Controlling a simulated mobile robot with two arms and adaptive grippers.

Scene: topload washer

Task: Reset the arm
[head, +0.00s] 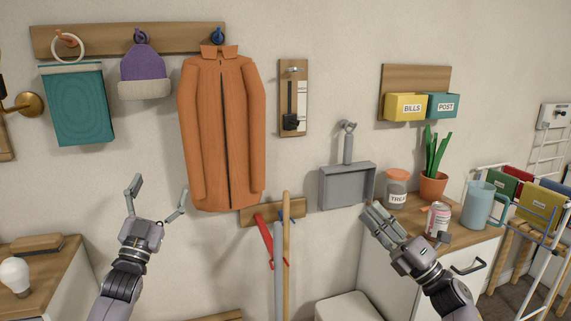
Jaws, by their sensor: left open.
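My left gripper (158,194) is raised in front of the wall, below and left of the orange coat. Its two fingers are spread wide with nothing between them. My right gripper (378,222) is at the right, in front of the left end of the wooden-topped cabinet. Its fingers lie close side by side from this angle, and whether they are shut is unclear. No object shows in them. Both arms come up from the bottom edge.
An orange coat (222,135) hangs near my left gripper. A jar (397,188), a can (438,218) and a blue jug (479,205) stand on the cabinet (465,238) near my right gripper. A grey tray (347,186) hangs on the wall. Long-handled tools (287,240) hang between my arms.

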